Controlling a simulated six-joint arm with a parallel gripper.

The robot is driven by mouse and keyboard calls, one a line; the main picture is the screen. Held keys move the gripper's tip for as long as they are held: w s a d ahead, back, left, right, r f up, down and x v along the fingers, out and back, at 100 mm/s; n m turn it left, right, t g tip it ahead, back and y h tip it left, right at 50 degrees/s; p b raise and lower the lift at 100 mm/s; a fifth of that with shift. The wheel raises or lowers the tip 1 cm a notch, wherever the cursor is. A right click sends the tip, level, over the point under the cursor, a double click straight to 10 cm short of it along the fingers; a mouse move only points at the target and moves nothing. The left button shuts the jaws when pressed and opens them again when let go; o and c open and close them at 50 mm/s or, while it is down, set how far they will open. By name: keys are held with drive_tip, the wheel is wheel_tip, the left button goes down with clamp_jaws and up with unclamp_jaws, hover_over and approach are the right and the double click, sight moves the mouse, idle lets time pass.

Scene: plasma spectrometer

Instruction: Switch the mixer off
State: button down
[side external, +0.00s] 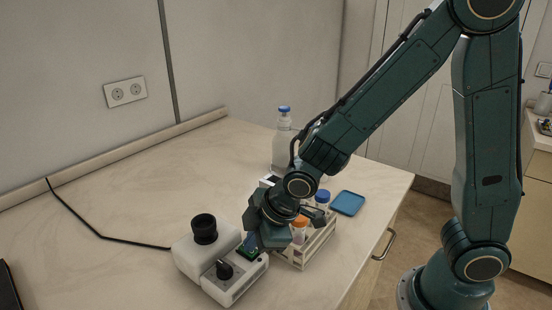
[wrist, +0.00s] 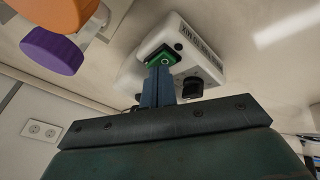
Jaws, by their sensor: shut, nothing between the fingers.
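The mixer (side external: 190,262) is a white box on the bench with a black round cup head (side external: 204,229) on top and a black knob (side external: 224,269) on its front. A green-framed switch (side external: 247,254) sits at its right side. The mixer also shows in the wrist view (wrist: 200,62), with the green switch (wrist: 164,54) straight beyond my fingertips. My gripper (side external: 250,242) is shut and empty, its blue fingers (wrist: 158,72) right at the switch. They partly cover the switch, and I cannot tell whether they touch it or which way its rocker is tipped.
A tube rack (side external: 322,240) with orange-capped and blue-capped tubes stands close to the right of my gripper. Behind are a blue-capped bottle (side external: 283,150) and a blue square dish (side external: 348,203). A black cable (side external: 120,238) runs left from the mixer; the bench there is mostly clear.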

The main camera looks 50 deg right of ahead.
drive_tip(key=shift+r, duration=0.15)
drive_tip(key=shift+w+r, duration=0.1)
drive_tip(key=shift+r, duration=0.45)
drive_tip(key=shift+r, duration=0.15)
drive_tip(key=shift+w+r, duration=0.2)
drive_tip(key=shift+r, duration=1)
drive_tip(key=shift+w+r, duration=0.2)
drive_tip(key=shift+r, duration=0.95)
